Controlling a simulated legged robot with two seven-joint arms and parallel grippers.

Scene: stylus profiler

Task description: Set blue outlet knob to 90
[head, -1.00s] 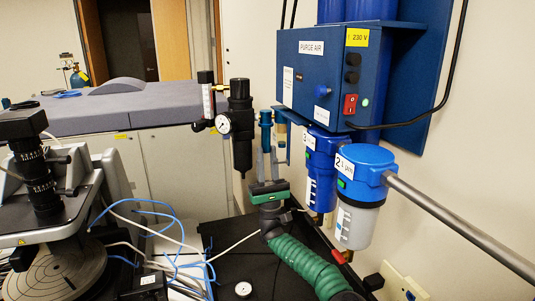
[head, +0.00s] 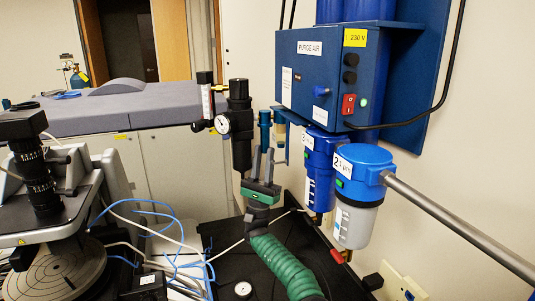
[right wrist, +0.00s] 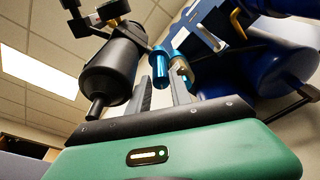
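A small blue knob (head: 322,91) sits on the front face of the blue PURGE AIR box (head: 310,72); its scale is too small to read. My right gripper (head: 263,153), with a green body, is below and left of that knob, clear of the box. In the right wrist view the right gripper (right wrist: 160,78) also stands open, with a blue cylindrical fitting (right wrist: 160,62) beyond the fingertips. I cannot make out the knob in that view. My left gripper is not in view.
A black filter regulator (head: 239,125) with a gauge (head: 221,123) stands close to the left of the right gripper. Blue-capped filter housings (head: 364,163) hang to its right under the box. A microscope (head: 35,170) and loose blue tubing are at left.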

